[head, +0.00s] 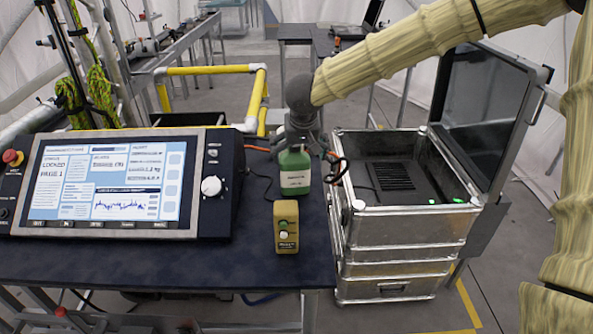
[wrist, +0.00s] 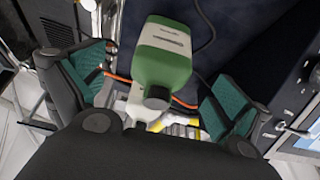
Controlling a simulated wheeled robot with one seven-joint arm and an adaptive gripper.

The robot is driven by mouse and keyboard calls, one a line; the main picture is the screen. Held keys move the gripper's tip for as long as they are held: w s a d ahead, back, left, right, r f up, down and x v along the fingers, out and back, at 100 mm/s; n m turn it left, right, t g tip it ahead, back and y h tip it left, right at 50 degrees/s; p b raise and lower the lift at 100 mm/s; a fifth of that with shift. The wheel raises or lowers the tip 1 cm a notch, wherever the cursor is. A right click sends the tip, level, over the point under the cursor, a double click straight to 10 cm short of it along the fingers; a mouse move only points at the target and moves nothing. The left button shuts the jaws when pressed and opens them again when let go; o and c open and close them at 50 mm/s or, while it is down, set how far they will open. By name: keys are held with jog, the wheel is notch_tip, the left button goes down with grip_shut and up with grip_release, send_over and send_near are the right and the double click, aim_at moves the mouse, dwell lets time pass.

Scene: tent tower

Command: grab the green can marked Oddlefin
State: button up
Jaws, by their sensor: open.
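The green can (head: 294,172) stands upright near the back right edge of the dark table, with a pale label on its front. In the head view my gripper (head: 303,140) is right above it and hides its top. In the wrist view the can (wrist: 165,62) shows its dark round cap, green shoulder and pale label, whose print is too small to read. My gripper (wrist: 158,95) is open, with one teal-padded finger on each side of the can. The pads look apart from the can.
A control console (head: 120,183) fills the table's left side. An open metal case (head: 405,222) stands to the right. An orange cable (head: 258,149) runs behind the can. The table's front middle is clear.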

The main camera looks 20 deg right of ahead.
aim_at(296, 157)
jog(key=w+f, duration=0.4)
jog(key=shift+w, duration=0.15)
jog(key=shift+w+f+p, duration=0.2)
jog(key=shift+f+p, duration=0.1)
jog(key=shift+p, duration=0.1)
jog(key=shift+s+d+f, duration=0.1)
jog(key=shift+s+f, duration=0.2)
jog(key=shift+f, duration=0.45)
jog(key=shift+w+f, duration=0.6)
jog(key=shift+s+r, duration=0.25)
jog(key=shift+s, duration=0.05)
jog(key=c, duration=0.7)
jog(key=shift+w, duration=0.1)
jog(key=c, duration=0.7)
jog(key=shift+c, duration=0.2)
